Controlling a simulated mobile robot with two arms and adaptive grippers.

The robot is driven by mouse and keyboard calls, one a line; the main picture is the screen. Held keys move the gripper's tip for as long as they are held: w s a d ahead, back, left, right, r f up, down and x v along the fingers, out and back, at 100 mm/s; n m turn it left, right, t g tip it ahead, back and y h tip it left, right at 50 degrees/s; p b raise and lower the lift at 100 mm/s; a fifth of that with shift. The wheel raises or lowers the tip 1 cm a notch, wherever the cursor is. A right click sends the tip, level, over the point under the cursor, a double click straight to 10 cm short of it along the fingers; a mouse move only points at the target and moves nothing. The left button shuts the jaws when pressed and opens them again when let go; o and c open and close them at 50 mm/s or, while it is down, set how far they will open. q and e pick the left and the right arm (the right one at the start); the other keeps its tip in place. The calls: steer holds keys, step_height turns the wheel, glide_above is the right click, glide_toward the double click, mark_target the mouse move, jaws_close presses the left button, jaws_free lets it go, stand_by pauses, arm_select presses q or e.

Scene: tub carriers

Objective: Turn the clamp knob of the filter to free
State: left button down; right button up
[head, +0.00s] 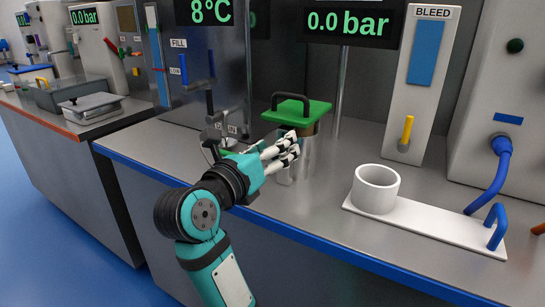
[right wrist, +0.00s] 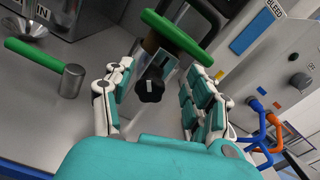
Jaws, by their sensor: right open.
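The filter is a silver canister (head: 307,152) with a green lid (head: 297,109) and a black handle on top. In the right wrist view its green lid (right wrist: 178,38) appears as a tilted bar, and the black clamp knob (right wrist: 151,89) with a short white mark faces me. My right gripper (head: 290,149) is in front of the canister in the head view and hides part of it; I cannot make out the knob there. In the right wrist view my right gripper (right wrist: 160,75) is open, its fingers on either side of the knob with visible gaps. My left gripper is not in view.
A white cup (head: 376,189) stands on a white plate with a blue handle (head: 496,226) at the right. A bleed panel with a yellow lever (head: 407,131) is behind. A green lever (right wrist: 35,54) on a grey post lies left of my fingers.

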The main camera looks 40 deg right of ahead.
step_height(320, 180, up, 8)
steer(key=shift+f, duration=0.1)
stand_by(0.4)
